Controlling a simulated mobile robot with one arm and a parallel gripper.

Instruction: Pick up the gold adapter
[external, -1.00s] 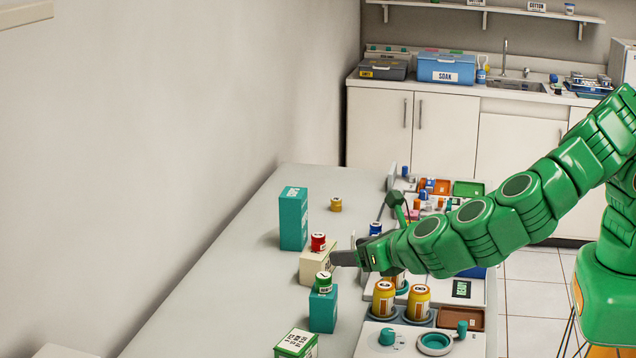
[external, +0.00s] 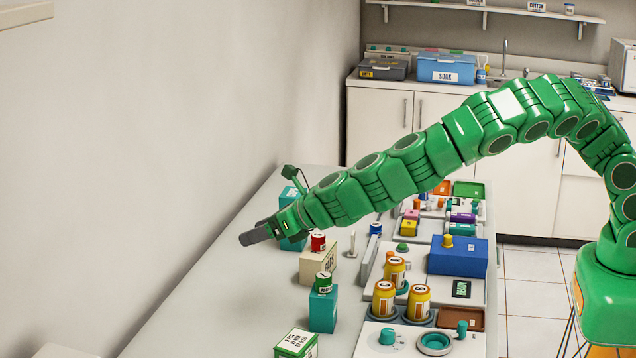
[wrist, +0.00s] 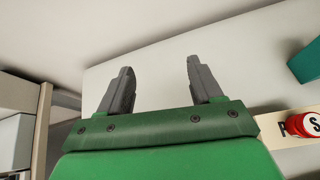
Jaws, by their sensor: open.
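My gripper (external: 250,235) is at the left of the worktop in the external view, beyond and left of the cream box. In the wrist view its two dark fingers (wrist: 155,85) are spread wide with nothing between them. The small gold capped piece on the worktop, likely the gold adapter, is hidden behind my arm in the external view and does not show in the wrist view. A red adapter (external: 318,241) sits on the cream box (external: 317,266); it also shows at the right edge of the wrist view (wrist: 312,126).
A teal box (external: 291,243) is partly behind my gripper. A green-topped piece (external: 323,281) sits on another teal box (external: 322,313). Gold jars (external: 384,299) and a blue box (external: 457,258) stand right. Bare worktop (external: 235,290) lies left, beside the wall.

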